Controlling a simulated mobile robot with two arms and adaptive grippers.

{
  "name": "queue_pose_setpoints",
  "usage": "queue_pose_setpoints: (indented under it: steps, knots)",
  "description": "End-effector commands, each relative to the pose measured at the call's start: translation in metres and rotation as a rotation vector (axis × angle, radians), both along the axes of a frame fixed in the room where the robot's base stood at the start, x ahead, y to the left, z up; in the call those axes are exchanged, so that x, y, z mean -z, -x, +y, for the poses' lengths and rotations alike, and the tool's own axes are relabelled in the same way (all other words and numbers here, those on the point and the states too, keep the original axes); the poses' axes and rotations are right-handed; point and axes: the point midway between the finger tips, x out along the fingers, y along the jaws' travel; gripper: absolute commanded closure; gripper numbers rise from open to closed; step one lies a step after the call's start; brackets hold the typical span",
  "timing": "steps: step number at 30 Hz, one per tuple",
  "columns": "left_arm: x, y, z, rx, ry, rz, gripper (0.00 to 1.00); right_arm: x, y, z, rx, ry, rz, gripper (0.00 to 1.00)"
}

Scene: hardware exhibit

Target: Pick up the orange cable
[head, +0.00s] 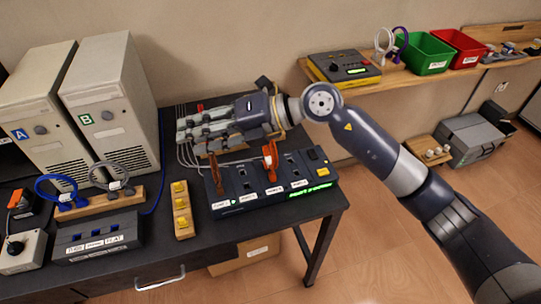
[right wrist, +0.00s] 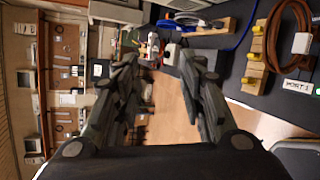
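A bright orange cable (head: 270,160) stands upright, seen nearly edge-on, on the dark port block (head: 241,203) in the head view. A duller orange-brown cable (head: 214,170) stands at the block's left end. A copper-orange coil (right wrist: 288,30) shows near the PORT 1 label in the right wrist view; it seems to be this duller one. My right gripper (head: 205,128) is behind the block, over the table's back part, fingers pointing left. In the right wrist view its fingers (right wrist: 160,95) are apart with nothing between them. My left gripper is not in view.
A yellow-button strip (head: 181,209) and a wooden rack with blue and grey cables (head: 100,203) stand left of the block. Two beige towers (head: 110,105) stand at the back left. A wooden shelf (head: 400,74) with bins is at right.

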Motion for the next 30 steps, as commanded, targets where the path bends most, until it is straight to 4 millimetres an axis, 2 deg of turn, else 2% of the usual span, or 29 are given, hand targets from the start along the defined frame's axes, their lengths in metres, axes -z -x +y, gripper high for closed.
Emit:
queue_pose_setpoints:
  steps: [1, 4, 6, 9, 12, 15, 24, 30]
  knots:
    - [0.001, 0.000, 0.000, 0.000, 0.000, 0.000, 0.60, 0.013, -0.014, -0.015, 0.005, 0.160, -0.057, 0.62]
    - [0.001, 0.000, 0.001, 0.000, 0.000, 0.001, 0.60, 0.036, -0.041, -0.056, 0.049, 0.455, -0.127, 0.62]
    - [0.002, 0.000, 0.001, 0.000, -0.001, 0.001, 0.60, 0.041, -0.061, -0.088, 0.102, 0.623, -0.159, 0.62]
    - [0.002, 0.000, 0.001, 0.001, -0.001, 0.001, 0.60, 0.039, -0.081, -0.126, 0.178, 0.796, -0.186, 0.62]
    - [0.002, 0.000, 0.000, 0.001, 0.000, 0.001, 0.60, 0.036, -0.092, -0.149, 0.228, 0.893, -0.196, 0.62]
    - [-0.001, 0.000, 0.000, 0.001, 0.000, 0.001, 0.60, 0.040, -0.097, -0.156, 0.247, 0.928, -0.196, 0.62]
    - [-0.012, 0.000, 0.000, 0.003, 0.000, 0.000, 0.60, 0.079, -0.110, -0.144, 0.245, 0.928, -0.196, 0.62]
    - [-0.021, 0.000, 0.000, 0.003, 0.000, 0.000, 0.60, 0.093, -0.114, -0.139, 0.245, 0.926, -0.195, 0.62]
